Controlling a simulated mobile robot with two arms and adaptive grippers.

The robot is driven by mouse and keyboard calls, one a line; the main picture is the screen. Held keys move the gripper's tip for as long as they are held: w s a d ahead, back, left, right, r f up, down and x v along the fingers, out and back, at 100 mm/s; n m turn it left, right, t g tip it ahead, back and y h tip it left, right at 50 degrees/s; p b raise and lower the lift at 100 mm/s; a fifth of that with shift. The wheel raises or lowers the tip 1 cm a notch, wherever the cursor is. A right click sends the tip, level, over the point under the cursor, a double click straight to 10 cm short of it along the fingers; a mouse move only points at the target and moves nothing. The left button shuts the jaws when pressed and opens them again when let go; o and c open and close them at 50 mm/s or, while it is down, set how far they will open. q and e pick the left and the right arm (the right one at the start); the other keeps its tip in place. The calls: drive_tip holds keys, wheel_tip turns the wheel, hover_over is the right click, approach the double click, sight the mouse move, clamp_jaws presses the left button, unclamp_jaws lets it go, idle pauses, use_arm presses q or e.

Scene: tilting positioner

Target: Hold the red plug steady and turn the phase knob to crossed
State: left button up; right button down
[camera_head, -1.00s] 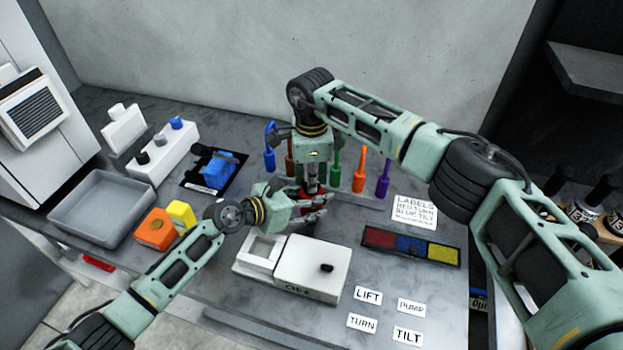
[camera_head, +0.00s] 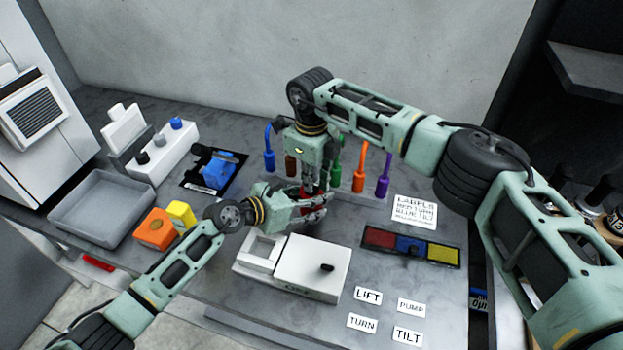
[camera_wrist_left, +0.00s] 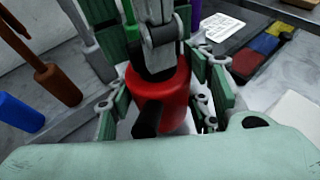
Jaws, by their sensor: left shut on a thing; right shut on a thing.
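The red plug (camera_wrist_left: 172,95) is a red cylinder with a black stub (camera_wrist_left: 147,118) on its near side. In the head view only a little of the red plug (camera_head: 311,190) shows between my grippers. My left gripper (camera_head: 318,205) reaches in sideways from the left, its fingers on both sides of the plug, shut on it. My right gripper (camera_head: 313,183) points down from above, shut at the plug's top; in the left wrist view its dark fingertips (camera_wrist_left: 157,62) meet the top there. The piece in its jaws is hidden, and I cannot make out the phase knob's setting.
Blue (camera_head: 269,160), brown, green, orange (camera_head: 359,180) and purple (camera_head: 383,187) corded plugs stand behind. A white box (camera_head: 312,262) with a black knob is in front. A red-blue-yellow panel (camera_head: 411,246) and word cards lie right; a grey tray (camera_head: 102,210) stands left.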

drive_tip(key=shift+m, duration=1.1)
drive_tip(key=c, duration=2.1)
unclamp_jaws()
wheel_tip(320, 180, up, 12)
drive_tip(key=shift+r, duration=0.1)
